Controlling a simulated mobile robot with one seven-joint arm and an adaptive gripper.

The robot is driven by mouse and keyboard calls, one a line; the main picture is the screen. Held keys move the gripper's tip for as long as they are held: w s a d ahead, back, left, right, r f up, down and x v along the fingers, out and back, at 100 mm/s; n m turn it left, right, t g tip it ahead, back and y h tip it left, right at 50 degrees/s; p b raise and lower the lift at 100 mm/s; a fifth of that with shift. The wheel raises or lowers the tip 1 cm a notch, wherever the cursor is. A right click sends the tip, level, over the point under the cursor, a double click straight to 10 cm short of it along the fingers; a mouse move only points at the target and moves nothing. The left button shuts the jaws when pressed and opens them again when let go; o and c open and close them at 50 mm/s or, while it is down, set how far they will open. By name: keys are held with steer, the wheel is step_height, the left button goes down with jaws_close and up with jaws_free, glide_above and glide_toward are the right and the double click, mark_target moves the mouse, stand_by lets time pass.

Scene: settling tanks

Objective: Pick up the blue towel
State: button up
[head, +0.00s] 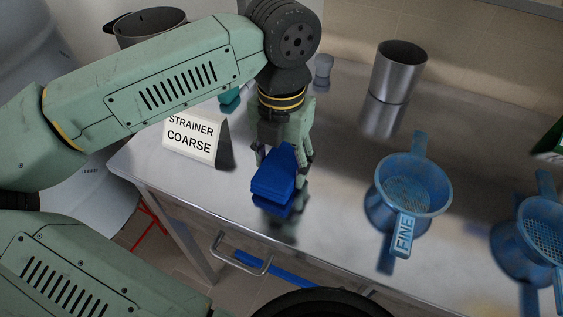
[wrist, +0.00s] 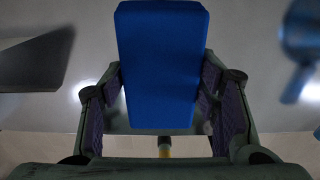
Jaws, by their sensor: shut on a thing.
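The blue towel (head: 273,176) is a folded, block-shaped bundle over the steel table. My gripper (head: 282,150) points down and is shut on the towel, with a finger on each side of it. In the wrist view the towel (wrist: 161,65) fills the middle between the purple-padded fingers of my gripper (wrist: 160,110). A blue reflection shows just below the towel on the shiny top. I cannot tell whether the towel touches the table or hangs slightly above it.
A "STRAINER COARSE" sign (head: 190,140) stands left of the towel. A blue strainer marked FINE (head: 404,237) is to the right, another blue strainer (head: 543,232) at the far right edge. A steel cup (head: 398,72) stands behind. The steel table (head: 335,150) is clear between towel and strainer.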

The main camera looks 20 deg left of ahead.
step_height(320, 180, up, 3)
steer(key=shift+f+p, duration=0.2)
steer(key=shift+p, duration=0.25)
steer(key=s+d+r+b, duration=0.1)
steer(key=s+d+b, duration=0.1)
steer(key=s, duration=1.3)
steer(key=shift+s+d+r, duration=0.35)
steer(key=shift+d, duration=0.3)
